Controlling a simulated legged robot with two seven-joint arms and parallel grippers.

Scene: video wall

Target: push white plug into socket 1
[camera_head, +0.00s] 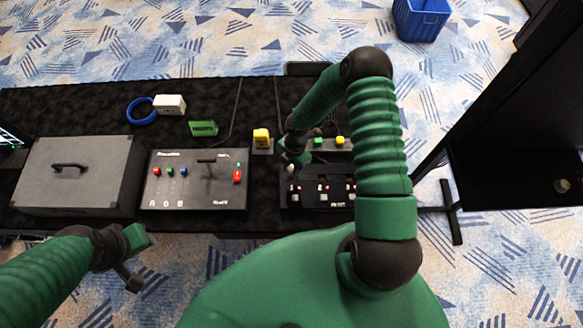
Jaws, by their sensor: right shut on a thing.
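My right gripper (291,164) comes down over the left end of a black socket box. It is shut on a small white piece, which looks like the white plug (290,169). The plug is mostly hidden by the gripper and sits at the box's upper left edge; I cannot tell whether it touches. The black socket box (318,198) has white and red marks on its face, too small to read, so I cannot tell which is socket 1. My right arm hides its right end. My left gripper (137,262) hangs in front of the table, away from the box; its jaws are unclear.
A strip with a green plug (318,141) and a yellow plug (340,141) lies behind the box. A yellow block (261,138), a switch panel (194,195), a grey case (75,185), a green piece (203,128) and a white block (169,104) are left.

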